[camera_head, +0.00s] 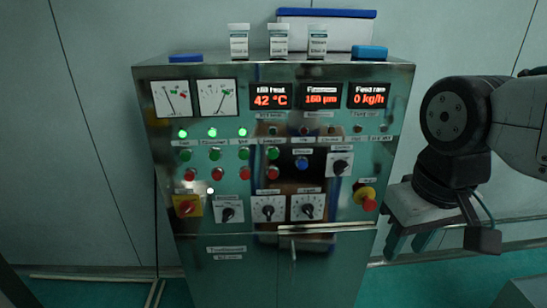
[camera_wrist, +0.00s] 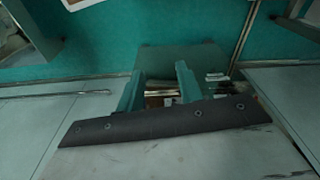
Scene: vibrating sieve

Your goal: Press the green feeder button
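A steel control cabinet (camera_head: 230,262) faces me in the head view. Its panel has a row of green buttons, at the left (camera_head: 184,155), beside it (camera_head: 214,154), third (camera_head: 243,154) and fourth (camera_head: 273,153). Their labels are too small to read surely, so I cannot tell which is the feeder button. Red buttons sit below them. My gripper (camera_head: 408,246) hangs at the right of the cabinet, apart from the panel, pointing down. In the wrist view, its two teal fingers (camera_wrist: 158,90) stand apart with no object clearly held between them.
A red emergency knob (camera_head: 369,204) on yellow sits at the panel's right, near my gripper. Another red knob (camera_head: 186,206) is lower left. The feed rate display (camera_head: 369,96) reads 0 kg/h. White jars (camera_head: 278,41) and blue items stand on top. Teal floor is clear at right.

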